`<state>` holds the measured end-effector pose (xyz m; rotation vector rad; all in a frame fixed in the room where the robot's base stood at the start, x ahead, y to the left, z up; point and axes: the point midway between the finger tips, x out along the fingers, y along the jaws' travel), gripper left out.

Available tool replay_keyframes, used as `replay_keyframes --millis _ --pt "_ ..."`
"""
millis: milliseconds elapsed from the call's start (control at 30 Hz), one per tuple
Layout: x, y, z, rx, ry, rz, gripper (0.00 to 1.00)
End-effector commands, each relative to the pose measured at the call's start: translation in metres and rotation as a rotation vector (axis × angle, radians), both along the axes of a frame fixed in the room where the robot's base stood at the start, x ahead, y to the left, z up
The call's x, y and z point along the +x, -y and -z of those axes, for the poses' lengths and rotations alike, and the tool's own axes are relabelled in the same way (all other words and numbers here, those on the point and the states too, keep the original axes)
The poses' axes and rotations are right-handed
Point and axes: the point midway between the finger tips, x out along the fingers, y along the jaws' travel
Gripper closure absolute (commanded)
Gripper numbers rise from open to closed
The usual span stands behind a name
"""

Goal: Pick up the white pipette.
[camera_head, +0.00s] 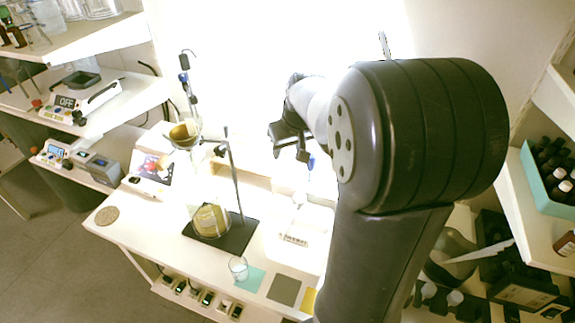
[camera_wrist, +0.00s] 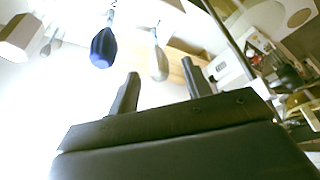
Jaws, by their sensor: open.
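The white pipette (camera_wrist: 158,63) shows in the wrist view as a pale grey-white bulb on a thin stem. It appears between and beyond my two fingertips, with no visible contact. My gripper (camera_wrist: 160,72) is open and empty. In the head view my gripper (camera_head: 289,152) is above the bright bench, left of my large dark arm link. A pipette with a dark blue bulb (camera_wrist: 104,48) hangs left of the white one; a small blue part (camera_head: 311,160) shows beside my gripper in the head view. I cannot make out the white pipette there.
A stand with a dark base (camera_head: 237,236) and a flask of yellow liquid (camera_head: 211,219) is left of my gripper. A small glass beaker (camera_head: 238,268) stands near the bench's front. A white scale (camera_head: 292,240) lies below my gripper. A pale hexagonal object (camera_wrist: 19,37) is at upper left.

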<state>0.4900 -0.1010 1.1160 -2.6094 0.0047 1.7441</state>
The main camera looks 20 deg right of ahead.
Motion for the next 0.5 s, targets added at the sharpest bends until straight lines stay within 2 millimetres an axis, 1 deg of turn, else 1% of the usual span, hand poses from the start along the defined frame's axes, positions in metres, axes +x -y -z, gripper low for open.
replay_keyframes --millis 100,200,433,467,500 --pt "0.005 0.000 0.013 0.001 -0.003 -0.001 0.53" --pt "0.008 0.000 0.019 0.000 -0.001 -0.001 0.53" --pt "0.009 0.000 0.021 0.000 0.001 -0.001 0.53" --pt "0.009 0.000 0.021 0.000 0.001 -0.001 0.54" --pt "0.009 0.000 0.021 0.000 0.001 -0.001 0.58"
